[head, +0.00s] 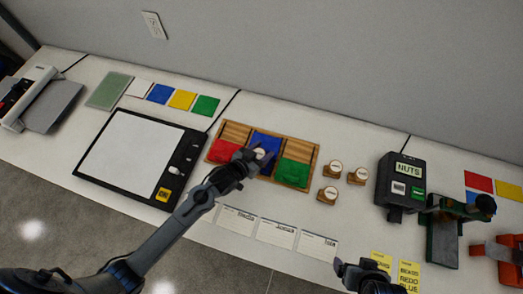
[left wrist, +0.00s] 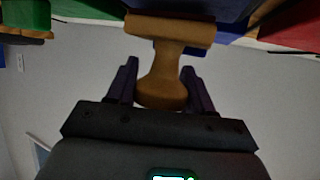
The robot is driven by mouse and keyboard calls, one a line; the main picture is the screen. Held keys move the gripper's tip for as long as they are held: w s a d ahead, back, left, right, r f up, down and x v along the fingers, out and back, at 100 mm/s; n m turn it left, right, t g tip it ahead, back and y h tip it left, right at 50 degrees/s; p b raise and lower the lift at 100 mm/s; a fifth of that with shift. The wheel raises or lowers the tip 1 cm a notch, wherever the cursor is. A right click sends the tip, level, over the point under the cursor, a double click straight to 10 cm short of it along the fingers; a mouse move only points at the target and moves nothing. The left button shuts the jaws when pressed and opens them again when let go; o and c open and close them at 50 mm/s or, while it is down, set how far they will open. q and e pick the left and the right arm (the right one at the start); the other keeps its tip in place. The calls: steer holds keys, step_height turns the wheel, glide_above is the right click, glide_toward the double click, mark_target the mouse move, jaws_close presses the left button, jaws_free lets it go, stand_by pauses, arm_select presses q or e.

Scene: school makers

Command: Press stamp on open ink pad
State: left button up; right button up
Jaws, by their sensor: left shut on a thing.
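My left gripper (head: 249,159) is shut on a wooden stamp (head: 260,153) over the blue ink pad (head: 266,140) in the middle of a wooden tray. The blue pad reaches farther back than its neighbours, as if its lid is folded back. The left wrist view shows the fingers (left wrist: 162,82) on both sides of the stamp's waisted handle (left wrist: 165,65), with the stamp's wide end near the blue surface (left wrist: 205,8). I cannot tell whether it touches. My right gripper (head: 362,270) is at the bottom edge, partly cut off, its jaw state unclear.
A red pad (head: 224,150) and a green pad (head: 293,173) flank the blue one in the tray (head: 313,165). Several round wooden stamps (head: 334,167) stand to the right. Cards (head: 276,232) lie in front, and a black-framed board (head: 142,152) lies left.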

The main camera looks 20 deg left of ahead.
arm_select(q)
steer(key=shift+f, duration=0.45)
stand_by(0.3)
steer(key=shift+f, duration=0.8)
stand_by(0.6)
steer(key=shift+r, duration=0.15)
steer(key=r+p, duration=0.2)
steer(key=r, duration=0.1)
steer(key=shift+s+p, duration=0.2)
steer(key=shift+p, duration=0.2)
steer(key=shift+w+r+p, duration=0.2)
steer(key=shift+r+p, duration=0.9)
steer(key=shift+r, duration=0.1)
